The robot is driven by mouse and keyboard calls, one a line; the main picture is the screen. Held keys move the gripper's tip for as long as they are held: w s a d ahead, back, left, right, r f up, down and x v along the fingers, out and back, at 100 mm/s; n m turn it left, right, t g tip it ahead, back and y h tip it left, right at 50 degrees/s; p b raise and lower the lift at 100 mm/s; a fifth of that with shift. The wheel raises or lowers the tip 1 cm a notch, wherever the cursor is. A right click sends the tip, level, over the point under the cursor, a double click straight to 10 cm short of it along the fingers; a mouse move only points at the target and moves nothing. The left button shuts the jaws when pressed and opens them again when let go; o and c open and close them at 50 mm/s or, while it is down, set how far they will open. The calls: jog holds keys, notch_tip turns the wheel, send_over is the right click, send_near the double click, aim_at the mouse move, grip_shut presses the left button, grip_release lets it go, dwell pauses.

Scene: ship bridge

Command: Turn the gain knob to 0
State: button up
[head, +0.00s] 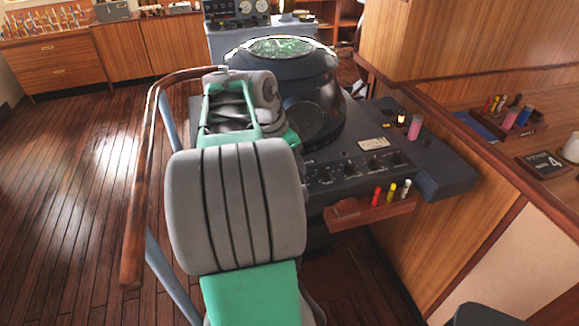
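A dark console panel (365,185) has a row of several small black knobs (349,169) along its front, below the big round radar-like housing (300,85). The gain knob is among knobs whose labels are too small to read, so I cannot tell which it is or where it points. My grey and green arm fills the middle of the head view, to the left of the knobs, and covers the console's left part. My gripper does not show; the arm's own links hide the area where its end is.
A small wooden tray (345,216) with red, yellow and white markers juts out below the knobs. A pink cylinder (415,127) and a lit lamp (401,118) stand at the console's right. A wooden handrail (140,190) runs on the left. Wooden floor is open beyond it.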

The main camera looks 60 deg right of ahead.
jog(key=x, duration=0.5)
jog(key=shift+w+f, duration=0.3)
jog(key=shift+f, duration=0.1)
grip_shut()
